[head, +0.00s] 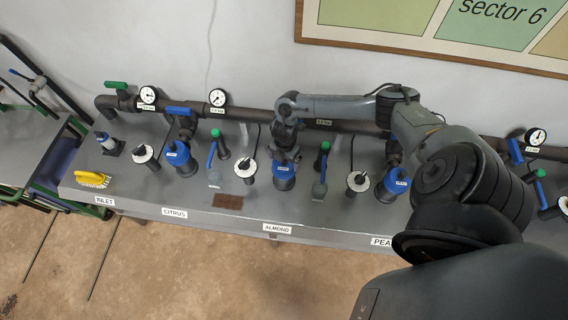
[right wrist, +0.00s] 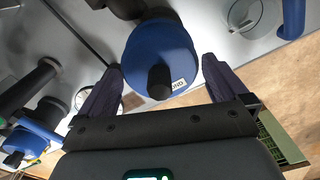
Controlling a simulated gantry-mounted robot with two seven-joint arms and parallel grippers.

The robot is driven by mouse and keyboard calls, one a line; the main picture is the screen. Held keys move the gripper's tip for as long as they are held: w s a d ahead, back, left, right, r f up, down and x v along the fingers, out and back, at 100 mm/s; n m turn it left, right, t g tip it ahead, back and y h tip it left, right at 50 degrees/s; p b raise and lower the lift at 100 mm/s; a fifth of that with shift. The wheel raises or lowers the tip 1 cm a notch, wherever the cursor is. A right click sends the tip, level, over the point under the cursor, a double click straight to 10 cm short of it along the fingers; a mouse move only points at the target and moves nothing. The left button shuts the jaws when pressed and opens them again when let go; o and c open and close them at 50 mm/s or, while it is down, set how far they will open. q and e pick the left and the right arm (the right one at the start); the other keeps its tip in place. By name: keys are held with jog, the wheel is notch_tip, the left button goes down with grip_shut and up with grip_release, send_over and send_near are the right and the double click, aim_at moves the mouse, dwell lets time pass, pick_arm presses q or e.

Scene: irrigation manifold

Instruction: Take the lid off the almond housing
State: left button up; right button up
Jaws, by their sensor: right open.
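The almond housing (head: 284,183) stands on the grey bench behind the ALMOND label, with its blue lid (head: 283,169) on top. My right gripper (head: 286,154) is over it, and its wrist hides part of the lid. In the right wrist view the blue lid (right wrist: 160,50), with a black knob (right wrist: 160,82) and a small white label, shows between the two dark fingers of my right gripper (right wrist: 161,66). The fingers are open, one on each side of the knob, with visible gaps. My left gripper is not in view.
Similar blue-topped housings stand at the citrus (head: 179,155) and pea (head: 396,182) places. A white round-topped part (head: 245,167) and a green-topped part (head: 322,152) flank the almond housing. A pipe (head: 250,117) runs behind. A yellow brush (head: 91,179) lies far left.

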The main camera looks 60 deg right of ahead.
aim_at(284, 163)
jog(key=shift+a+f, duration=0.15)
jog(key=shift+f, duration=1.55)
jog(key=shift+c, duration=0.3)
jog(key=c, duration=0.6)
jog(key=shift+c, duration=0.3)
jog(key=shift+r, duration=0.2)
